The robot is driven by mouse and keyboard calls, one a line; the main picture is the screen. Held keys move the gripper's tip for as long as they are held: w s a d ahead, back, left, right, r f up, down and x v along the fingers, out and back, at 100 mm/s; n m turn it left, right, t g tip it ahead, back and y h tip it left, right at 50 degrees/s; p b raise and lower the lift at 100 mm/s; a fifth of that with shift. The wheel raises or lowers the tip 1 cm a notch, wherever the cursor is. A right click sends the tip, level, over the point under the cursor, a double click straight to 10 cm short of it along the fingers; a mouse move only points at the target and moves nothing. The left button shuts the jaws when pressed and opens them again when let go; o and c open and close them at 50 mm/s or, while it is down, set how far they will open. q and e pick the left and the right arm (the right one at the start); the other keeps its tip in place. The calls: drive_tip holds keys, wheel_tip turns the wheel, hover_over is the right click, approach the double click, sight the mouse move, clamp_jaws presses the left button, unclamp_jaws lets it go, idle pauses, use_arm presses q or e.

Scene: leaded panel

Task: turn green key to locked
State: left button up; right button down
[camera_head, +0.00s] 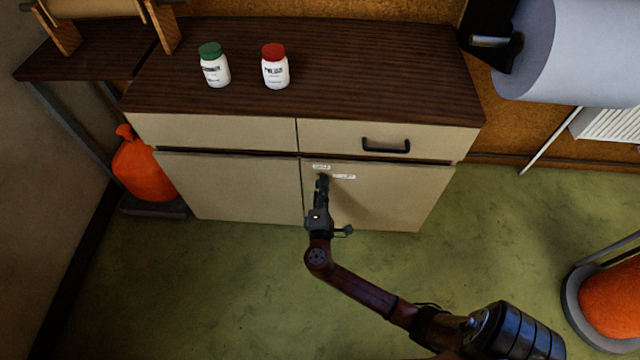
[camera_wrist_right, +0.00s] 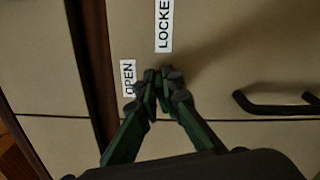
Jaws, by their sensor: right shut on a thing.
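My right gripper (camera_head: 322,181) is at the upper left corner of the right cabinet door (camera_head: 390,195). It is shut on the green key, which its fingertips hide almost wholly. The wrist view shows the dark green fingers (camera_wrist_right: 160,88) closed together at the door. An OPEN label (camera_wrist_right: 128,78) and a LOCKED label (camera_wrist_right: 164,28) sit beside them there. In the head view, the OPEN label (camera_head: 321,167) is just above the fingertips and the LOCKED label (camera_head: 343,177) is to their right. I cannot tell the key's angle. My left gripper is not in view.
A black handle (camera_wrist_right: 275,104) is on the door near the gripper. The drawer above has a black handle (camera_head: 386,146). A green-capped bottle (camera_head: 215,69) and a red-capped bottle (camera_head: 275,70) stand on the cabinet top (camera_head: 370,70). The green floor (camera_head: 220,290) in front is clear.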

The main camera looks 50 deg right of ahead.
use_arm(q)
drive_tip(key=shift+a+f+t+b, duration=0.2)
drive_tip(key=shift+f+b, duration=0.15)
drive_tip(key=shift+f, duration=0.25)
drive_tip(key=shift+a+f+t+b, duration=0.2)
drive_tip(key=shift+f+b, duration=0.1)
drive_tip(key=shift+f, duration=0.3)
use_arm(e)
drive_tip(key=shift+f+m, duration=0.2)
drive_tip(key=shift+m, duration=1.1)
drive_tip(key=c, duration=2.1)
unclamp_jaws()
drive_tip(key=v, duration=1.2)
